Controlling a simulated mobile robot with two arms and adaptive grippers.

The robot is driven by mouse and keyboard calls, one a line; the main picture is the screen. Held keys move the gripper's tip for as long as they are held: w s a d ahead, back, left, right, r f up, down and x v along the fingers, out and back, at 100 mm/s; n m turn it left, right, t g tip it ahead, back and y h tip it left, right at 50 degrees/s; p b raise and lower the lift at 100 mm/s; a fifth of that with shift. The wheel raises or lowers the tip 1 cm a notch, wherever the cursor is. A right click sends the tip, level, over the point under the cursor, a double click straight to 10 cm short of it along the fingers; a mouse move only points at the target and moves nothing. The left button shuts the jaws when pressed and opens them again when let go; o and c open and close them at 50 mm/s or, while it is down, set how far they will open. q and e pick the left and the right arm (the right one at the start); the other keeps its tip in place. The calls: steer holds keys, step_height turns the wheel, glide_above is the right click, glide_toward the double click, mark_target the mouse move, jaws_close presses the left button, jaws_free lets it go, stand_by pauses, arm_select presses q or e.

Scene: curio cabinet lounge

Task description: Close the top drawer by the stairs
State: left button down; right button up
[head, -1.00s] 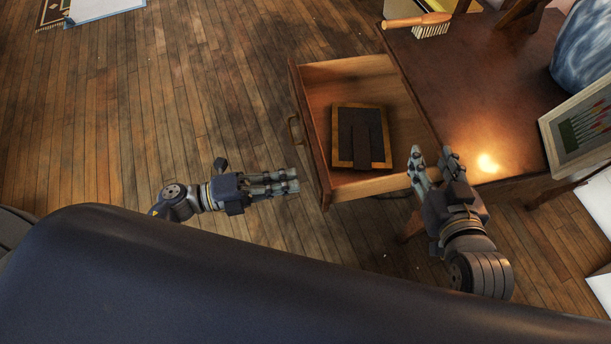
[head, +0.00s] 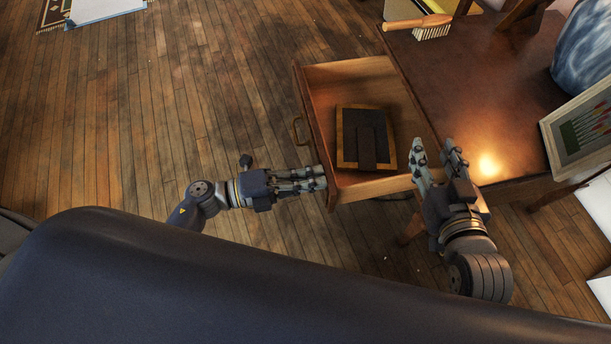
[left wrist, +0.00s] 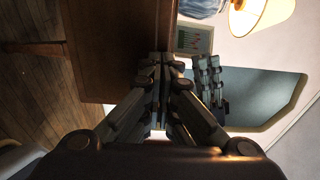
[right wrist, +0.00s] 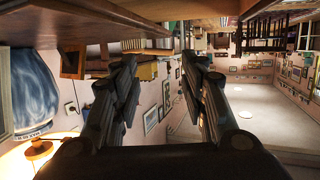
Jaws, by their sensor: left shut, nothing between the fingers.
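The open wooden drawer (head: 312,135) sticks out to the left from a dark wooden table (head: 475,110), with a brass handle (head: 297,131) on its front. A dark picture frame (head: 348,150) lies inside it. My left gripper (head: 324,178) is shut and empty, its fingertips at the near end of the drawer front; contact is hard to confirm. In the left wrist view its fingers (left wrist: 162,62) meet in front of a brown wooden surface (left wrist: 115,50). My right gripper (head: 434,146) is open and empty, near the table's front edge; its spread fingers show in the right wrist view (right wrist: 160,68).
Bare plank floor (head: 180,110) lies left of the drawer. A rug (head: 52,14) is at the far left.

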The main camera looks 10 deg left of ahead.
arm_select(q)
steer(key=p+x, duration=0.1)
steer(key=x, duration=0.7)
steer(key=shift+r, duration=0.15)
steer(key=x, duration=0.5)
arm_select(e)
steer(key=s+d+f+g, duration=0.2)
steer(key=s+f+g, duration=0.15)
steer(key=f, duration=0.25)
arm_select(q)
steer(key=x, duration=0.9)
steer(key=shift+w+d+b, duration=0.25)
steer(key=shift+d+b, duration=0.1)
steer(key=shift+x, duration=0.8)
arm_select(e)
steer(key=shift+w+a+r+t, duration=0.25)
steer(key=shift+w+r+t, duration=0.25)
steer(key=shift+r, duration=0.3)
steer(key=shift+w+a+r+t, duration=0.3)
steer(key=shift+w+r+t, duration=0.15)
steer(key=shift+r, duration=0.3)
steer(key=shift+w+a+r+t, duration=0.25)
steer(key=shift+w+r+t, duration=0.2)
steer(key=shift+r, duration=0.35)
